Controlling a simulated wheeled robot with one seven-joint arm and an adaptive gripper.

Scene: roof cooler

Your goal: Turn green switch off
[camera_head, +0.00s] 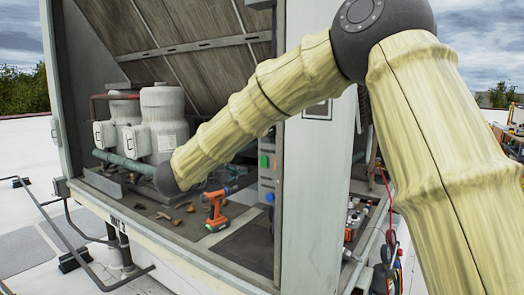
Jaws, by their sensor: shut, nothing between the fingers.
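The green switch (264,161) is a small green square on the grey control panel inside the cooler cabinet, just right of my arm. I cannot tell its on or off position at this size. My arm reaches across the cabinet from the upper right and bends at a dark joint at the lower left. I cannot make out my gripper; the part of the arm beyond that joint is hidden behind the arm, so its distance from the switch does not show.
A blue button (269,197) sits below the switch. An orange drill (215,210) stands on the cabinet floor among small scattered pieces. Pale tanks (163,121) with pipes stand at the left. A white cabinet post (313,200) rises right of the panel.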

